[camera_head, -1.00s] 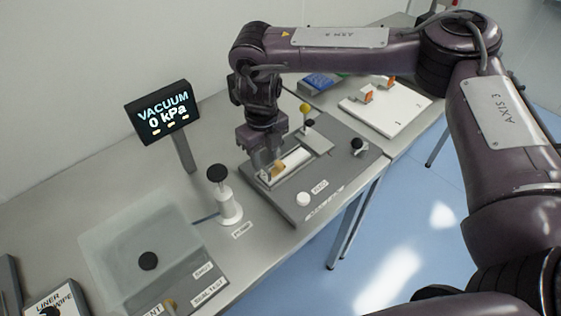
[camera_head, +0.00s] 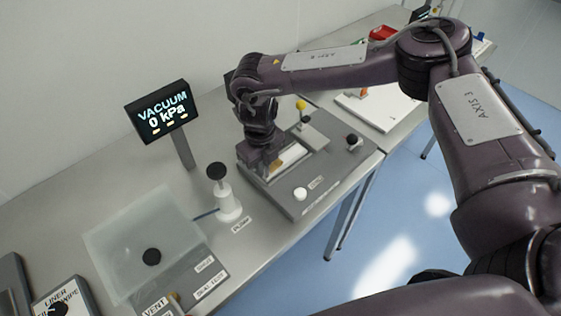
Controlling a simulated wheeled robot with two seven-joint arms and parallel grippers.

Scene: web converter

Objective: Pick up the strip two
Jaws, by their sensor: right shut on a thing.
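A pale strip (camera_head: 291,155) with a small amber end (camera_head: 276,165) lies in the slot of the grey fixture (camera_head: 325,180) on the bench. My right gripper (camera_head: 262,168) points down at the left end of this slot. It is shut on the strip's near end, low against the fixture; the fingertips are partly hidden and blurred. Whether the strip is lifted cannot be told. No label tells which strip it is. My left gripper is not in view.
A clear plate (camera_head: 140,240) lies front left.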

